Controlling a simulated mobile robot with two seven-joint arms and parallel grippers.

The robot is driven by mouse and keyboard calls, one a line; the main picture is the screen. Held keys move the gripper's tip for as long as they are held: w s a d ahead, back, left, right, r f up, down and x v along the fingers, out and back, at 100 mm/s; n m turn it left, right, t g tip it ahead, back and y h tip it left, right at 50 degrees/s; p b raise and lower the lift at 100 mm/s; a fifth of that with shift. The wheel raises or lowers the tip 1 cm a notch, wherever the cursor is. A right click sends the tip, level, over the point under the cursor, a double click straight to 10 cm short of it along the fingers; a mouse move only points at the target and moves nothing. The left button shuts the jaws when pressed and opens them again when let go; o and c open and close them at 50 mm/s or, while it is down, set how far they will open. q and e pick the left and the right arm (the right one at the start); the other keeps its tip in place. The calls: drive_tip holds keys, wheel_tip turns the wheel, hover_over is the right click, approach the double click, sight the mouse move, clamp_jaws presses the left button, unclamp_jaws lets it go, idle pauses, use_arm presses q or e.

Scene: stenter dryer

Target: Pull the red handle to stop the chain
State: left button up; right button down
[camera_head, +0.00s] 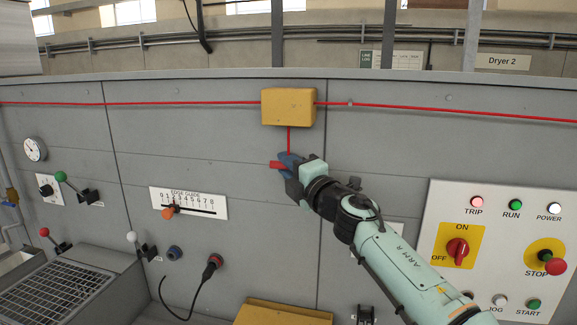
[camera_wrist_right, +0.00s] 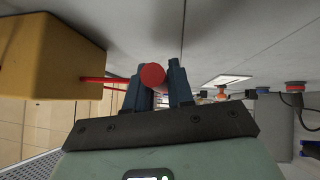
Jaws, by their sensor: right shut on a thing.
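A red handle (camera_head: 276,165) hangs on a short red cord below a yellow box (camera_head: 288,106) on the grey machine panel. My right gripper (camera_head: 290,163) is at the handle, its blue fingers closed around the bar. In the right wrist view the round red end of the handle (camera_wrist_right: 153,75) shows between the two fingers of my right gripper (camera_wrist_right: 162,88), with the yellow box (camera_wrist_right: 50,55) at the left. A long red line (camera_head: 180,103) runs level from both sides of the box. My left gripper is not in view.
A control plate at right carries an ON/OFF switch (camera_head: 458,248), a STOP button (camera_head: 555,266) and lamps; TRIP (camera_head: 477,202), RUN (camera_head: 516,205) and POWER (camera_head: 554,208) look lit. An edge guide scale (camera_head: 188,203) and levers are at left.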

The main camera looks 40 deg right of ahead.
drive_tip(key=c, duration=1.1)
unclamp_jaws()
drive_tip(key=shift+w+f, duration=0.1)
drive_tip(key=shift+s+f, duration=0.1)
drive_tip(key=shift+s, duration=0.35)
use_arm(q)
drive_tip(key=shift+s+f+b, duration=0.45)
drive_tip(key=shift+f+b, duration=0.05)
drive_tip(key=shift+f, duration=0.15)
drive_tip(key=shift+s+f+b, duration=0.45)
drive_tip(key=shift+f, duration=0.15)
use_arm(e)
drive_tip(key=s+a+f, duration=0.1)
drive_tip(key=s, duration=1.1)
drive_tip(key=shift+s+a+f, duration=0.2)
drive_tip(key=shift+s+f, duration=0.05)
